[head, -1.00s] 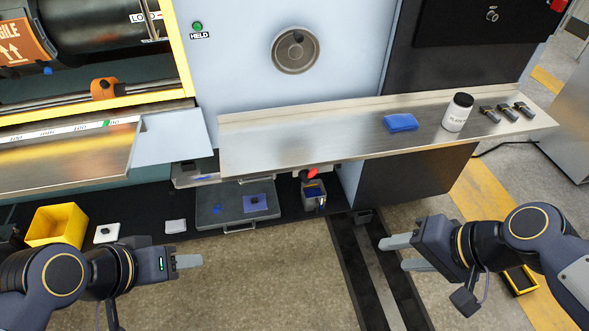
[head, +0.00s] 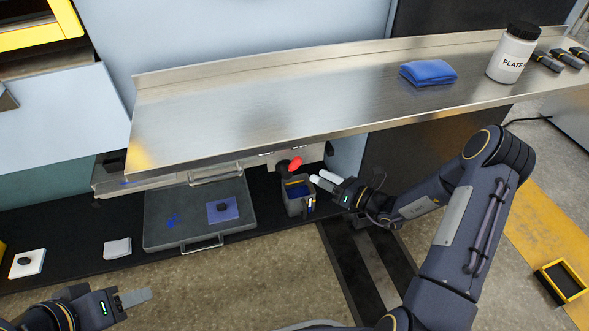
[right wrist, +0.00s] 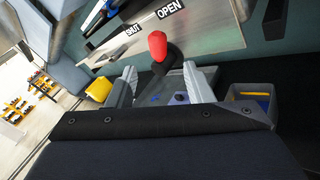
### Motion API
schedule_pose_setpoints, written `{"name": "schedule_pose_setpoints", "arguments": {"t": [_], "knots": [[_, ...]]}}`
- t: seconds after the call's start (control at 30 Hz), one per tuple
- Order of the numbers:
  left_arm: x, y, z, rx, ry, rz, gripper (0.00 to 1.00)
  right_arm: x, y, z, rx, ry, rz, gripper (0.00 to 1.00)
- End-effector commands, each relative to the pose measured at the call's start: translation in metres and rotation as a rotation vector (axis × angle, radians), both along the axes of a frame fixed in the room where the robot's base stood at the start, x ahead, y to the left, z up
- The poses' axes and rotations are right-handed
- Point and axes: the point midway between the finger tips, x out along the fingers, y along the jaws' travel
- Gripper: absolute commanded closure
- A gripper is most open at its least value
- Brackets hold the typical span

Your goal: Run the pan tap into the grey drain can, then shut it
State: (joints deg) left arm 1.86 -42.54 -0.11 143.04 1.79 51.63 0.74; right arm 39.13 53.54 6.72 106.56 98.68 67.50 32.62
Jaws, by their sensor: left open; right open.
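The pan tap's red handle (head: 295,163) sits on a black stem under the steel shelf. It also shows in the right wrist view (right wrist: 157,46), by the SHUT and OPEN labels; I cannot tell its exact setting. The grey drain can (head: 293,207) stands below and beside the tap; its opening shows blue and yellow. No flow is visible. My right gripper (head: 324,179) is open just right of the handle and near the can's top. In the right wrist view the handle appears beyond and between the fingers, apart from them. My left gripper (head: 135,297) is open and empty at lower left.
The steel shelf (head: 250,98) overhangs the tap, carrying a blue cloth (head: 428,73) and a white PLATE bottle (head: 512,55). A grey tray (head: 160,205) with a blue patch lies left of the can. A white pad (head: 117,248) lies further left. Open floor is in front.

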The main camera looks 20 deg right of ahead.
Motion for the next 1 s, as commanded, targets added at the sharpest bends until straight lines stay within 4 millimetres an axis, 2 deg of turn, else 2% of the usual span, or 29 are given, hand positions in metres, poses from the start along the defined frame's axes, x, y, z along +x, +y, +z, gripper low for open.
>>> {"name": "schedule_pose_setpoints", "arguments": {"t": [0.43,0.6,0.83,0.87,1.0], "knots": [[0.000,0.000,-0.022,0.000,0.000,0.000,0.53,0.048,0.043,-0.001,-0.002,-0.003,0.004,0.53],[0.000,0.000,-0.024,0.000,0.000,0.000,0.53,0.056,0.050,0.000,-0.001,0.000,0.003,0.53],[0.000,0.000,-0.023,0.000,0.000,0.000,0.53,0.056,0.050,0.001,-0.001,0.000,0.003,0.53],[0.000,0.000,-0.023,0.000,0.000,0.000,0.53,0.056,0.050,0.001,-0.001,0.000,0.003,0.54],[0.000,0.000,-0.023,0.000,0.000,0.000,0.53,0.056,0.050,0.001,-0.002,-0.001,0.003,0.73]]}}
